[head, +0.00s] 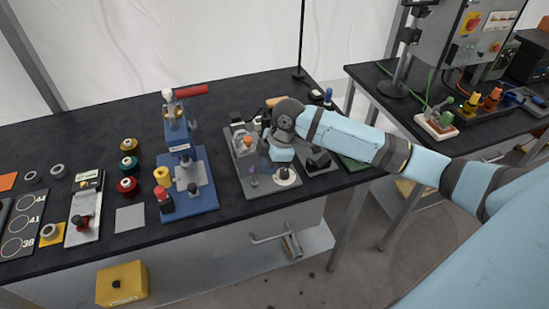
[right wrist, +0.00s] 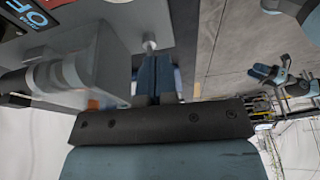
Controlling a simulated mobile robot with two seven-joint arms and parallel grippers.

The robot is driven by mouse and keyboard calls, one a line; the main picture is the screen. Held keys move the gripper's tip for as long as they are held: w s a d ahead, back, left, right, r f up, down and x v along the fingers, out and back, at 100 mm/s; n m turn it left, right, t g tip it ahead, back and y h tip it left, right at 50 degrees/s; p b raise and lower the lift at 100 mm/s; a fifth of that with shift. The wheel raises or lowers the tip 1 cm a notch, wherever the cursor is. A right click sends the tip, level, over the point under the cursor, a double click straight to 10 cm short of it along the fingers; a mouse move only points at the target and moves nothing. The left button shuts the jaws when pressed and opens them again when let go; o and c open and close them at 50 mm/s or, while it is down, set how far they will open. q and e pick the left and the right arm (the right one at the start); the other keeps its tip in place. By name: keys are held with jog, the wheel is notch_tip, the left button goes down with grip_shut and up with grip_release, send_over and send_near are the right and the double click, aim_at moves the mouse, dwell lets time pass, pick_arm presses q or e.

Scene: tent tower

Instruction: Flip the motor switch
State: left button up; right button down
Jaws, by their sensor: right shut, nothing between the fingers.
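A grey machine plate (head: 255,185) with small fittings lies near the front edge of the dark table in the head view. My right gripper (head: 268,165) is over this plate, and its hand hides part of the fittings. In the right wrist view my right gripper's dark blue fingers (right wrist: 155,75) are shut and empty. A label ending in "OF" (right wrist: 38,17) is partly cut off beside the box. My left gripper is not seen.
A blue press (head: 183,175) stands left of the plate, with several coloured spools beside it. A slim black pole (head: 301,40) rises behind. A second table (head: 480,135) with a grey control cabinet (head: 475,35) stands at the right.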

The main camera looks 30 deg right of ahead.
jog(key=w+d+r, duration=0.6)
jog(key=d+r, duration=0.3)
jog(key=d, duration=0.1)
jog(key=shift+d+n+g, duration=0.15)
jog(key=shift+n+g, duration=0.15)
jog(key=shift+f, duration=0.2)
jog(key=x, duration=0.8)
jog(key=p+x, duration=0.1)
jog(key=x, duration=0.3)
jog(key=shift+s+d+f, duration=0.15)
jog(key=shift+d+f, duration=0.1)
jog(key=shift+f, duration=0.05)
jog(key=shift+s+f, duration=0.1)
jog(key=shift+f, duration=0.55)
